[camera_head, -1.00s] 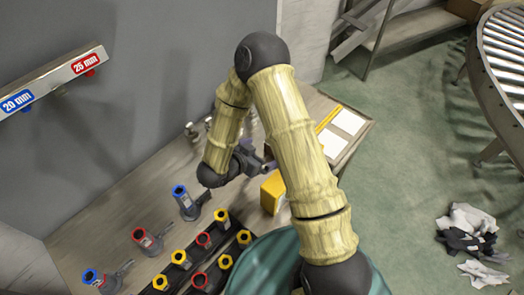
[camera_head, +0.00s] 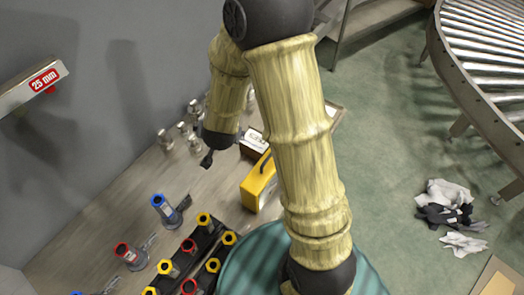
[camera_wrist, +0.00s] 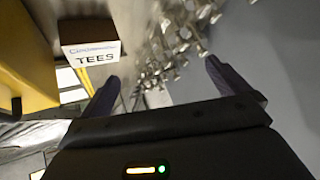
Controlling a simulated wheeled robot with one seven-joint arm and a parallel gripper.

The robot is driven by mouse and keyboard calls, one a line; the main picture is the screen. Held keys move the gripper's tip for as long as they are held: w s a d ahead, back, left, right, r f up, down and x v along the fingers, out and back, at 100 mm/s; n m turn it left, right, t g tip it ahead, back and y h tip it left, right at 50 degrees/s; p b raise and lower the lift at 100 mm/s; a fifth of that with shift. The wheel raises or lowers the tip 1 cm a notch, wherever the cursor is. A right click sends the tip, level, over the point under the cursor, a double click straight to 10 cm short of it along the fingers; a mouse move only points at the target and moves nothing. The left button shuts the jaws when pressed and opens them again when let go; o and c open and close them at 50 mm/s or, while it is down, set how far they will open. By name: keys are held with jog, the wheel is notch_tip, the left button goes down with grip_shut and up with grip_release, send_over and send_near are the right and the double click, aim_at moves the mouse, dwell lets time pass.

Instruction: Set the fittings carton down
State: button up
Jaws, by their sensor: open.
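The fittings carton (camera_head: 252,143) is a small brown box with a white label, on the bench behind the yellow case, partly hidden by my arm. In the wrist view the carton (camera_wrist: 90,42) shows its label reading "TEES", at upper left, beyond and outside the left finger. My gripper (camera_head: 207,160) is to the left of the carton in the head view, apart from it. In the wrist view my gripper (camera_wrist: 168,88) has its fingers wide apart with nothing held between them.
The yellow case (camera_head: 259,183) with a handle stands close in front of the carton. Several metal fittings (camera_head: 182,130) stand near the wall. A black rack (camera_head: 190,255) with yellow and red fittings is at the front. Bare bench lies left of the case.

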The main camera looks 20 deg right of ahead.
jog(key=s+d+r+n+g, duration=0.2)
jog(key=s+d+r+g, duration=0.1)
jog(key=s, duration=0.5)
jog(key=s+d+r+n+g, duration=0.2)
jog(key=s+d+r+n, duration=0.1)
jog(key=s, duration=0.5)
jog(key=shift+d+r+g+y, duration=0.25)
jog(key=shift+d+g+y, duration=0.15)
jog(key=shift+d, duration=0.35)
jog(key=shift+c, duration=0.2)
